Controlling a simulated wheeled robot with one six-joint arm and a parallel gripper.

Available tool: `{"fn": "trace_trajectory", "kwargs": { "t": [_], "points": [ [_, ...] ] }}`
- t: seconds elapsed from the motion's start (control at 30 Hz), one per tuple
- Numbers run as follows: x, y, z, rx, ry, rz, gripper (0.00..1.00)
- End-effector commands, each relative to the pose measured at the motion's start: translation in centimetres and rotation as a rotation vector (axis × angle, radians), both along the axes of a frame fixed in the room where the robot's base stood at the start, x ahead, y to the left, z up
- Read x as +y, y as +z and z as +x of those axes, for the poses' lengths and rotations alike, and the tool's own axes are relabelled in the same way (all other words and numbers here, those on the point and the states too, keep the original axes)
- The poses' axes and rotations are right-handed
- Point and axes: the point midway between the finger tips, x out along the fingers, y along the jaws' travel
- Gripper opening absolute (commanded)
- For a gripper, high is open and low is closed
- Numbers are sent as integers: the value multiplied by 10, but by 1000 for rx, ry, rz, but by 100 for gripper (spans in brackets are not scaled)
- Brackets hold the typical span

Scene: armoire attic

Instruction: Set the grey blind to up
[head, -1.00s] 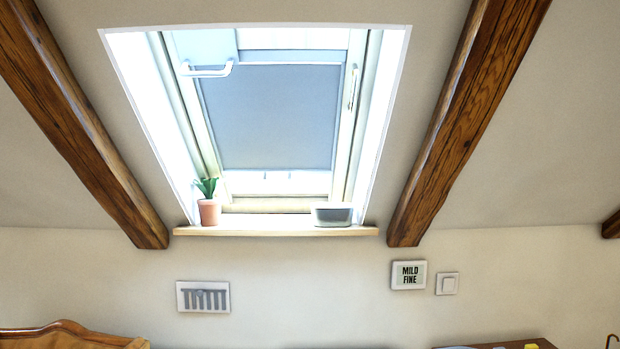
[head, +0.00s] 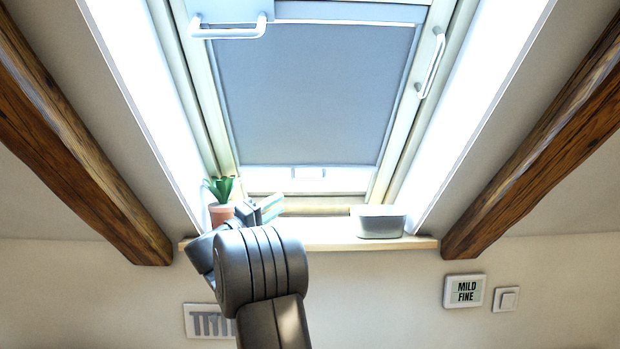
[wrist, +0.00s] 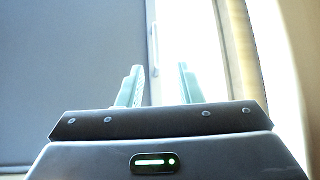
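The grey blind (head: 310,95) covers most of the roof window, its lower edge a little above the bottom of the frame. A white bar handle (head: 229,26) sits on a pale panel at the blind's upper left. A second white handle (head: 432,62) is on the right side. My gripper (head: 264,209) is in front of the sill, below the blind and apart from it. In the wrist view my gripper (wrist: 160,86) has its fingers spread with nothing between them, and the blind (wrist: 70,70) fills the left side.
A potted plant (head: 221,203) stands on the wooden sill (head: 330,242) close behind my gripper. A grey box (head: 378,222) is on the sill's right. Wooden beams (head: 70,130) flank the window. A "MILD FINE" display (head: 463,291) and a switch (head: 506,299) are on the wall at right.

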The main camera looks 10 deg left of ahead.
Motion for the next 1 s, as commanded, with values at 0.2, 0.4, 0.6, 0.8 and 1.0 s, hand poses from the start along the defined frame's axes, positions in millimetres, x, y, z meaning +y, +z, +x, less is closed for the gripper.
{"fn": "trace_trajectory", "kwargs": {
  "t": [0.2, 0.4, 0.6, 0.8, 1.0],
  "points": [
    [2, 12, 9, -29, 14, -10, 33],
    [-21, 28, 37, -26, 10, -11, 33],
    [-45, 45, 68, -27, 10, -10, 33],
    [-62, 54, 91, -25, 13, -10, 33],
    [-69, 57, 99, -25, 14, -11, 33]
  ]
}}
